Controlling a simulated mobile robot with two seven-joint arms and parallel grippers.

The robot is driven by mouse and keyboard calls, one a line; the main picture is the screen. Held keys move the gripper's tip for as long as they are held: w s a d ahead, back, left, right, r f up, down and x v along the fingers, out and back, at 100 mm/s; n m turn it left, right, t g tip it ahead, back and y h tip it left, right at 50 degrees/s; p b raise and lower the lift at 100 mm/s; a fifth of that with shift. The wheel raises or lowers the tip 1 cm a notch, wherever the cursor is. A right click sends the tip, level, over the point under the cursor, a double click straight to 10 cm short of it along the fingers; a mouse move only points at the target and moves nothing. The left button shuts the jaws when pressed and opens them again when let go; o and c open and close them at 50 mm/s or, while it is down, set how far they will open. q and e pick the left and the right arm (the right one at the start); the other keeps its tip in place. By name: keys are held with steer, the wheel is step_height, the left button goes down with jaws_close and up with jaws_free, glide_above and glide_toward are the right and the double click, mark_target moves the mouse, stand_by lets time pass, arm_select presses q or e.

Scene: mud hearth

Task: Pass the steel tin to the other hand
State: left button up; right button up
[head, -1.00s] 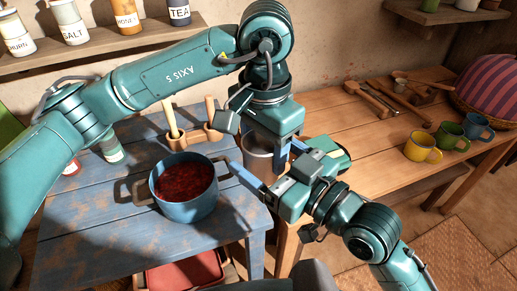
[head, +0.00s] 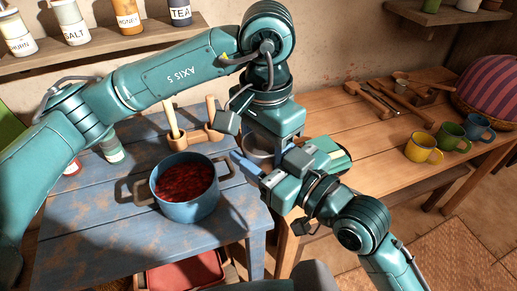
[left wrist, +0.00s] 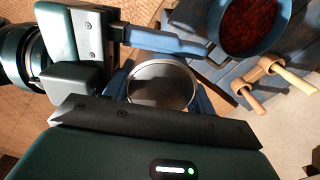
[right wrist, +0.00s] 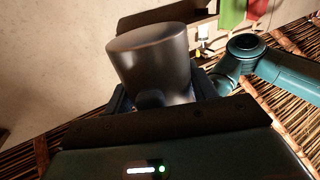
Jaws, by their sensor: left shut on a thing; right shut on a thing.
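The steel tin (head: 257,143) is a grey, open-topped cylinder between my two grippers in the head view, partly hidden by them. My left gripper (head: 268,138) comes down from above and is shut on the tin. The left wrist view looks into the tin's round mouth (left wrist: 162,84), with blue fingers at its sides. My right gripper (head: 262,159) reaches in from the lower right, its blue fingers around the tin, shut on it. In the right wrist view the dark tin (right wrist: 153,58) stands between the right fingers.
A blue pot (head: 187,207) of red food stands on the blue table (head: 95,235), left of the grippers. Yellow (head: 423,149), green (head: 450,136) and blue mugs (head: 480,127) stand on the right wooden table (head: 372,148).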

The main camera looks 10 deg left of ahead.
arm_select(q)
steer(key=o, duration=0.9)
steer(key=shift+o, duration=0.8)
steer(key=shift+d, duration=0.1)
steer(key=shift+s, duration=0.1)
